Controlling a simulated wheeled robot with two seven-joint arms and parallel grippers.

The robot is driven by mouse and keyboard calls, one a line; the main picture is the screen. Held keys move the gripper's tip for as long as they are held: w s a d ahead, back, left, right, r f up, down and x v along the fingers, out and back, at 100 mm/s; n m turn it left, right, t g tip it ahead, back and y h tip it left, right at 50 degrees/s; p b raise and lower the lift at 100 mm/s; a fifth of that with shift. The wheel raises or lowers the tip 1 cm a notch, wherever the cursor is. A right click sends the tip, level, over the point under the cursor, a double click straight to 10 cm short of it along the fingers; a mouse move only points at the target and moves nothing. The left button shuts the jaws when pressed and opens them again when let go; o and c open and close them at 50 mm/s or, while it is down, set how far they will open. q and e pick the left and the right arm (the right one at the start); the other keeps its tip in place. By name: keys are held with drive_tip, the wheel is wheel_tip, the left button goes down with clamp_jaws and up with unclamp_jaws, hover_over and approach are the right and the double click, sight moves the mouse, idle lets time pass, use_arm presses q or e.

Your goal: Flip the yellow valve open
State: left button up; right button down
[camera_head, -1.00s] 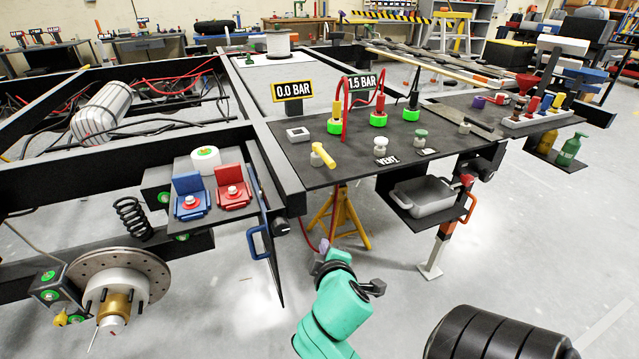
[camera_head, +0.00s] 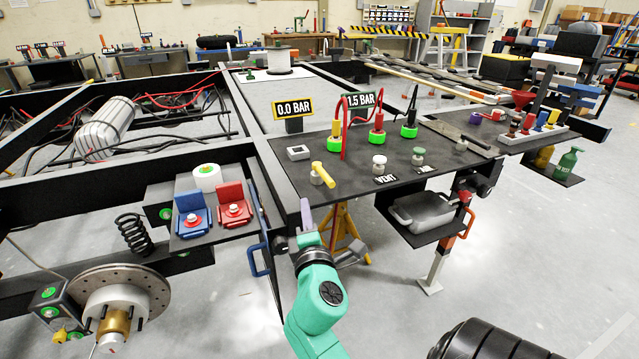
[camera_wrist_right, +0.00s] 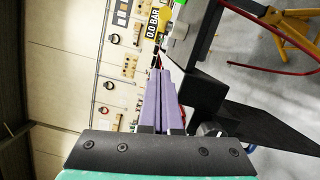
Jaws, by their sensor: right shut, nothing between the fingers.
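The yellow valve (camera_head: 323,174) stands on the front left part of the dark panel (camera_head: 345,205). Its yellow lever tilts up from a round metal base. My right gripper (camera_head: 306,212) comes up from below at the panel's front edge, below and slightly left of the valve, and apart from it. Its purple fingers are together with nothing between them; they also show in the right wrist view (camera_wrist_right: 160,92). My left gripper is not in view.
A 0.0 BAR sign (camera_head: 294,108) and a 1.5 BAR sign (camera_head: 361,100) stand behind the valve, with a red hose (camera_head: 343,128) between. A white-topped knob (camera_head: 379,163) is to the valve's right. A blue handle (camera_head: 258,260) is left of my right arm.

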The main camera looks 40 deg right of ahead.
sight(324, 175)
drive_tip(key=x, duration=0.2)
drive_tip(key=p+x, duration=0.1)
drive_tip(key=x, duration=0.2)
drive_tip(key=shift+w+d+r, duration=0.15)
drive_tip(key=shift+d+r, duration=0.1)
drive_tip(key=shift+d, duration=0.1)
drive_tip(key=shift+s+d+r+p, duration=0.1)
drive_tip(key=shift+s+d+p, duration=0.2)
drive_tip(key=shift+d, duration=0.3)
drive_tip(key=shift+s+d+r+p, duration=0.1)
drive_tip(key=shift+s+d+p, duration=0.15)
drive_tip(key=shift+d, duration=0.35)
drive_tip(key=shift+s+d, duration=0.15)
drive_tip(key=shift+d, duration=0.2)
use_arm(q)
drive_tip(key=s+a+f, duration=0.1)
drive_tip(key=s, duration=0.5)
use_arm(e)
drive_tip(key=shift+f, duration=0.1)
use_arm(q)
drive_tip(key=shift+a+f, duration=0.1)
